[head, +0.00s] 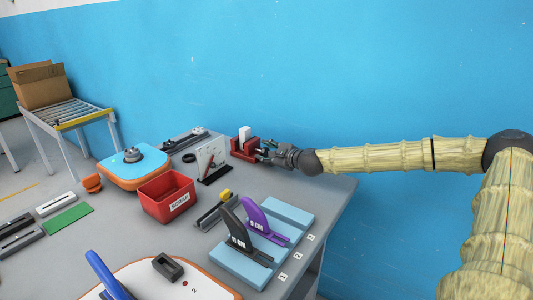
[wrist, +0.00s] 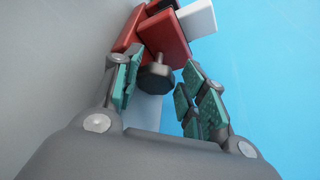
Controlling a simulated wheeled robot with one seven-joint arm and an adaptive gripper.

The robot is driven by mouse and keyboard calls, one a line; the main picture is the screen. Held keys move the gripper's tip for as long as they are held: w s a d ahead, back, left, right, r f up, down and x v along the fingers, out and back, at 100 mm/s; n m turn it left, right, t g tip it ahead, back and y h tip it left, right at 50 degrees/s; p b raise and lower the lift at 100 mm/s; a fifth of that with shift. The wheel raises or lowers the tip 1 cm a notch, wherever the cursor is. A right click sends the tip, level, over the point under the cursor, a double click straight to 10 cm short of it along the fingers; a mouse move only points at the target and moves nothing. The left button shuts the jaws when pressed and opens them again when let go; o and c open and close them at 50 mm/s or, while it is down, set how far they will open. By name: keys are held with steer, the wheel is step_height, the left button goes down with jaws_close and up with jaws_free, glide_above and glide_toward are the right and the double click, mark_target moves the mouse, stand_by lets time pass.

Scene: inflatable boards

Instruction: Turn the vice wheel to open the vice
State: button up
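The red vice (head: 240,156) stands at the far edge of the grey table, near the blue wall. It also shows at the top of the wrist view (wrist: 168,36). A white block (head: 244,132) sits at the vice and sticks up above it. The dark vice wheel (wrist: 157,77) faces my gripper in the wrist view; I cannot make it out in the head view. My gripper (head: 266,151) is beside the vice on its right. Its green-padded fingers (wrist: 162,88) are open, one on each side of the wheel, with gaps visible. No grip shows.
A white upright panel (head: 211,157) on a black base stands left of the vice. A red bin (head: 167,196), a blue-topped orange board (head: 134,168) and a light blue rack with fins (head: 240,267) stand nearer. The blue wall (head: 400,70) is close behind.

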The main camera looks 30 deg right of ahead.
steer(key=shift+o, duration=0.7)
steer(key=shift+s+d+f, duration=0.1)
steer(key=shift+d+f, duration=0.1)
steer(key=shift+f, duration=0.3)
steer(key=shift+r, duration=0.15)
steer(key=shift+p+v, duration=0.75)
steer(key=shift+v, duration=0.15)
steer(key=shift+s+d+r+p, duration=0.1)
steer(key=shift+s+r+p, duration=0.4)
steer(key=shift+s+p, duration=0.25)
steer(key=shift+r+p+v, duration=0.25)
steer(key=shift+p+v, duration=1.15)
steer(key=shift+p, duration=0.05)
steer(key=shift+p+v, duration=2.8)
steer(key=shift+p, duration=0.05)
steer(key=shift+d, duration=0.15)
steer(key=shift+s, duration=0.15)
